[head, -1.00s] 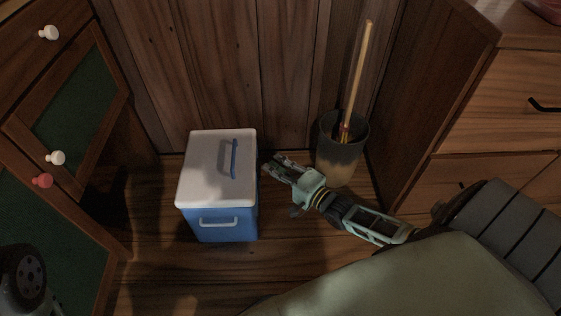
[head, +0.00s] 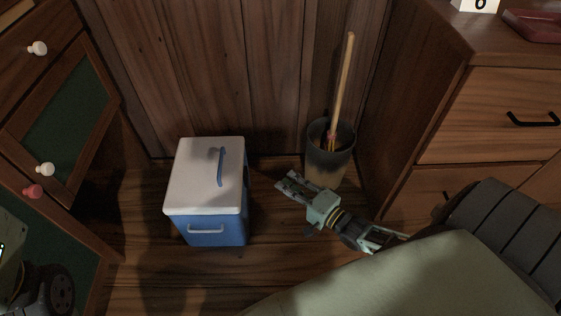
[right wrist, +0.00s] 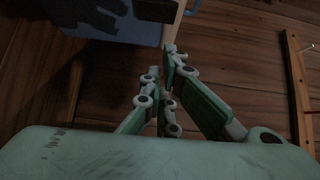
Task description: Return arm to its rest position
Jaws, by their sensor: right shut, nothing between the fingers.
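My right gripper (head: 287,184) is in the middle of the head view, to the right of the blue cooler box and in front of the dark bin. Its fingers are shut and empty; they also show in the right wrist view (right wrist: 169,56). The blue cooler box (head: 217,232) has a closed white lid with a blue handle on it and stands on the wooden floor. In the right wrist view, part of the box (right wrist: 112,28) shows beyond the fingertips. A small part of my left arm shows at the lower left of the head view; its gripper is out of view.
A dark bin (head: 328,165) with a wooden-handled tool (head: 341,90) stands against the plank wall. A drawer cabinet (head: 490,120) is at the right, with a red tray (head: 535,27) on top. A green-panelled cabinet (head: 55,115) is at the left. Some floor is clear before the box.

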